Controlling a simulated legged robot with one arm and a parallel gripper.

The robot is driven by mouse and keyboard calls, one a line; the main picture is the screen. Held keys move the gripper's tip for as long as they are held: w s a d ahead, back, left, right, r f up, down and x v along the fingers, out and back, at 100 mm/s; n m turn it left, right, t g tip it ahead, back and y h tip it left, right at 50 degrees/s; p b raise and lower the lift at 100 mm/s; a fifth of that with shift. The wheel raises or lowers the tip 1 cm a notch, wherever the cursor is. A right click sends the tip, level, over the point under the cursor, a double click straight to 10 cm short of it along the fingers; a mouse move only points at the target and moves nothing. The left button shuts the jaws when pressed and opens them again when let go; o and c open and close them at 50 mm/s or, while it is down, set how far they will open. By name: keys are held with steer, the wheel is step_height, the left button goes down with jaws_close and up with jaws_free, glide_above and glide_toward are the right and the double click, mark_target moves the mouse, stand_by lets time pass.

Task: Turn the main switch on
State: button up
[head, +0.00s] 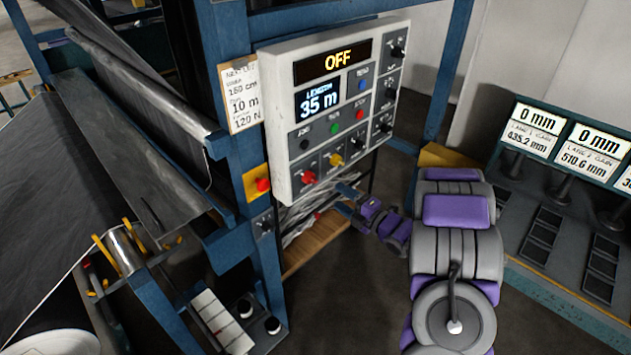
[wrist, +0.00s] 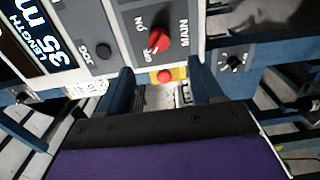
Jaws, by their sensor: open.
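The main switch is a red rotary knob (wrist: 157,40) under the label MAIN, with ON and a partly covered second mark beside it. In the head view the red knob (head: 309,177) sits at the lower left corner of the white control panel (head: 284,150). The panel's top display (head: 338,61) reads OFF. My gripper (head: 343,200) is open and empty, just right of and below the panel's lower edge. In the wrist view its two blue fingers (wrist: 162,86) stand apart, short of the knob and not touching it.
A red button on a yellow box (head: 258,184) is left of the panel; it also shows between my fingertips in the wrist view (wrist: 165,75). A yellow knob (head: 336,159) and several black knobs sit nearby. A blue post (head: 240,150) stands left. A gauge stand (head: 560,150) is at right.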

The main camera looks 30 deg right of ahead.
mark_target(315, 182)
steer(key=shift+x, duration=5.6)
steer(key=shift+a+f, duration=0.1)
steer(key=shift+a, duration=0.05)
steer(key=c, duration=1)
steer(key=shift+s, duration=0.1)
steer(key=shift+c, duration=0.2)
